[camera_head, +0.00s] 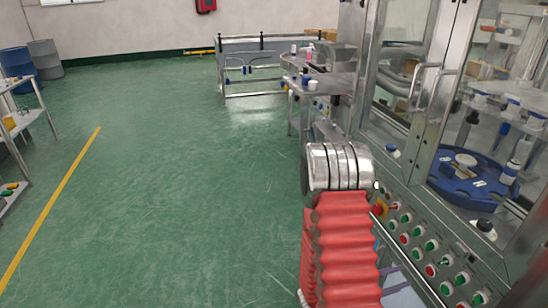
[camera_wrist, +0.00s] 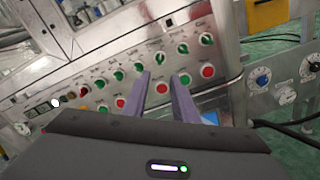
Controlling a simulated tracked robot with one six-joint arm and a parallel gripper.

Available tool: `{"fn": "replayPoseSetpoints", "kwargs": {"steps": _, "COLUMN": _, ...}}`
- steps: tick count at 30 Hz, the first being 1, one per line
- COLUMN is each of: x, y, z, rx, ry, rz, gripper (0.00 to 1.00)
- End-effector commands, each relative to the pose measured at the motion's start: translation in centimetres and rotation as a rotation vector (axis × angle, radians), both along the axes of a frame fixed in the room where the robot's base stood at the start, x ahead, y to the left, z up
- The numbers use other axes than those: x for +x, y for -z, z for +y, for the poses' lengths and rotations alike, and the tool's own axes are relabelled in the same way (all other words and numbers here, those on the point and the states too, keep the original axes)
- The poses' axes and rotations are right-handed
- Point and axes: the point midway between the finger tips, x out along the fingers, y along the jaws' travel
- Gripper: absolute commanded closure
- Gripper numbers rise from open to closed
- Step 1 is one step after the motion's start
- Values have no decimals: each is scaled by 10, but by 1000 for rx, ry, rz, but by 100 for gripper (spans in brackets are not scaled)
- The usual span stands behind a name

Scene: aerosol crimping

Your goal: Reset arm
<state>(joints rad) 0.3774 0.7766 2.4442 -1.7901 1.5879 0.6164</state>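My gripper (camera_wrist: 161,80) shows in the wrist view as two purple-grey fingers, apart, with a clear gap and nothing held between them. The fingertips point at a tilted steel control panel (camera_wrist: 108,62) with green and red knobs and buttons. A red button (camera_wrist: 162,88) shows through the gap; I cannot tell how far the tips are from the panel.
The glass-and-steel crimping machine (camera_head: 420,120) fills the right side, with its button panel (camera_head: 425,245) close to my arm. A steel conveyor table (camera_head: 255,75) stands farther back. A shelf rack (camera_head: 20,125) and blue drum (camera_head: 17,65) are at left. Green floor (camera_head: 170,200) between is clear.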

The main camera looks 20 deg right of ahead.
Motion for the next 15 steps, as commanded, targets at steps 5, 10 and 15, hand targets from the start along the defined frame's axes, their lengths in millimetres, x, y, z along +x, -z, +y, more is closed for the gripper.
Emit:
{"fn": "replayPoseSetpoints", "kwargs": {"steps": 5, "x": 0, "y": 0, "z": 0, "rx": 2, "ry": 0, "rz": 10, "gripper": 74}}
{"fn": "replayPoseSetpoints", "kwargs": {"steps": 10, "x": -17, "y": 12, "z": 3, "rx": 63, "ry": 64, "rz": 72, "gripper": 74}}
{"fn": "replayPoseSetpoints", "kwargs": {"steps": 15, "x": -54, "y": 25, "z": 17, "rx": 150, "ry": 218, "rz": 123, "gripper": 74}}
